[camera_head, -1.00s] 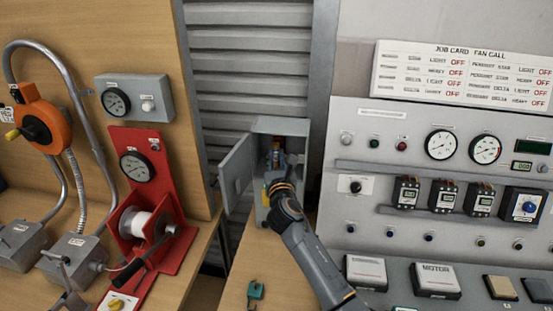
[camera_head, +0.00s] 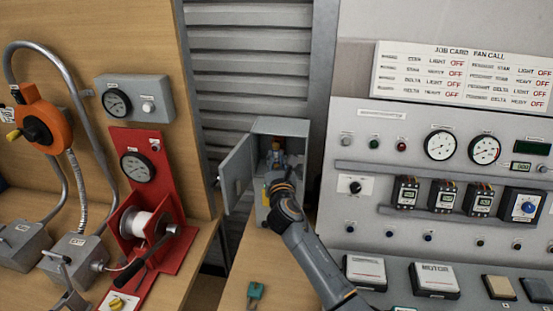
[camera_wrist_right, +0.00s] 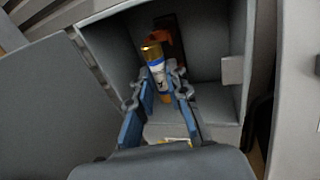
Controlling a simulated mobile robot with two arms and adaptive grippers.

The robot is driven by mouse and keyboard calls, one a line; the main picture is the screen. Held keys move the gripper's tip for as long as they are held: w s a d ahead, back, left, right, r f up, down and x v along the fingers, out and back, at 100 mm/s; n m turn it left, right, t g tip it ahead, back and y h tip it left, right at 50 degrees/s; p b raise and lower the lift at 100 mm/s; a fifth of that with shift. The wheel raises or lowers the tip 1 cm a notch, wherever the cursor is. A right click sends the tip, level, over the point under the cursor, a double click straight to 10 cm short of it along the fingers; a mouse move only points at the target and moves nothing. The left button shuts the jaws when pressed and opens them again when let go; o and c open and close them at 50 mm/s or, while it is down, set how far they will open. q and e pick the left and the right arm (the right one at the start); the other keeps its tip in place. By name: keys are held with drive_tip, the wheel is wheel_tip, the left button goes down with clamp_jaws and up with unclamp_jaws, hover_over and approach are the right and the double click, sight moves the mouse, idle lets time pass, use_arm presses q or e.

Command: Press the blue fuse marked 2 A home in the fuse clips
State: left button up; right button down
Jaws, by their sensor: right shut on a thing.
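The fuse (camera_wrist_right: 157,70) has gold end caps and a white and blue body. It stands nearly upright inside the open grey fuse box (camera_wrist_right: 215,60). My right gripper (camera_wrist_right: 166,95) reaches into the box and is shut on the fuse, with its blue-padded fingers on either side. In the head view my right gripper (camera_head: 279,172) covers the lower part of the box opening. The fuse clips cannot be made out clearly, and I cannot tell whether the fuse is seated. The 2 A marking is not readable. My left gripper is not in view.
The box door (camera_head: 237,172) hangs open to the left. A green padlock-like item (camera_head: 256,290) lies on the wooden bench below. A red winch stand (camera_head: 150,190) is at the left, and a control panel (camera_head: 440,180) is close at the right.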

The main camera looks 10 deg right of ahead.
drive_tip(key=shift+w+d+r+b, duration=0.1)
drive_tip(key=shift+w+d+b, duration=0.2)
drive_tip(key=shift+w, duration=0.45)
drive_tip(key=shift+w+d+b, duration=0.15)
drive_tip(key=shift+w+d, duration=0.2)
drive_tip(key=shift+w, duration=0.4)
drive_tip(key=c, duration=1.2)
unclamp_jaws()
drive_tip(key=shift+s, duration=0.1)
drive_tip(key=s+a, duration=0.1)
drive_tip(key=s, duration=1)
drive_tip(key=shift+s+a, duration=0.25)
drive_tip(key=shift+s, duration=0.1)
